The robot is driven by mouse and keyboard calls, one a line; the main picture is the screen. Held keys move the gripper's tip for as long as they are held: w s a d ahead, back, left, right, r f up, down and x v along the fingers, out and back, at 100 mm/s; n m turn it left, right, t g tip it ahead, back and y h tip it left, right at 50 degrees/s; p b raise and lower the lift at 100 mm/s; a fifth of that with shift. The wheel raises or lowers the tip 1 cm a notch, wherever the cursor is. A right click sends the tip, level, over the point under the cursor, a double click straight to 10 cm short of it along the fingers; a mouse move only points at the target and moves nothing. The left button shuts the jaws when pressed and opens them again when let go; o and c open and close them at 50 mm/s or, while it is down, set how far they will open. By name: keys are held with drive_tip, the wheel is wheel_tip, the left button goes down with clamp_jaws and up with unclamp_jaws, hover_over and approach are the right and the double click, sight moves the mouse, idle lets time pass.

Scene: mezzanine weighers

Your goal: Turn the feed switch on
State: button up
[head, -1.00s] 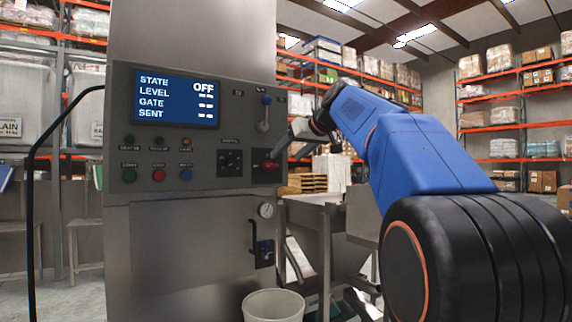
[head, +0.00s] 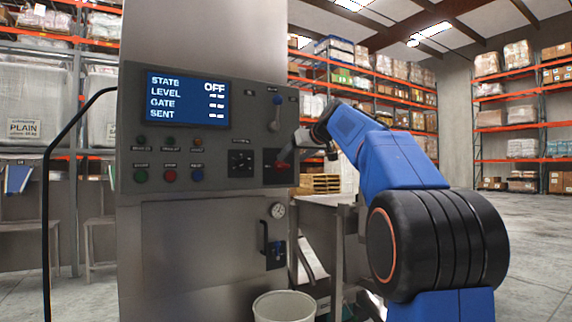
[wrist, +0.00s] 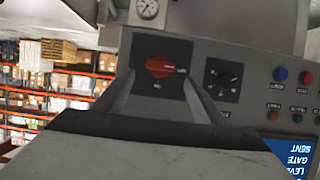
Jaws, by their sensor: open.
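The feed switch is most likely the red rotary knob (wrist: 160,67) on a dark square plate in the wrist view, its handle lying roughly level in that picture. The wrist view shows my gripper (wrist: 158,88) open and empty, one finger on each side of the knob's lower area. Whether the fingers touch the plate cannot be told. The screen (head: 187,99) reads STATE OFF.
Beside the knob is a black dial (head: 241,163); a blue-tipped lever (head: 275,112) stands above. Several coloured buttons (head: 170,177) sit to the left. Below are a gauge (head: 277,210), a latch handle (head: 266,240) and a pale bucket (head: 284,307). Open floor lies at right.

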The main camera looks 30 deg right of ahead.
sight(284, 164)
drive_tip(key=shift+x, duration=3.15)
drive_tip(key=shift+c, duration=0.6)
drive_tip(key=c, duration=0.9)
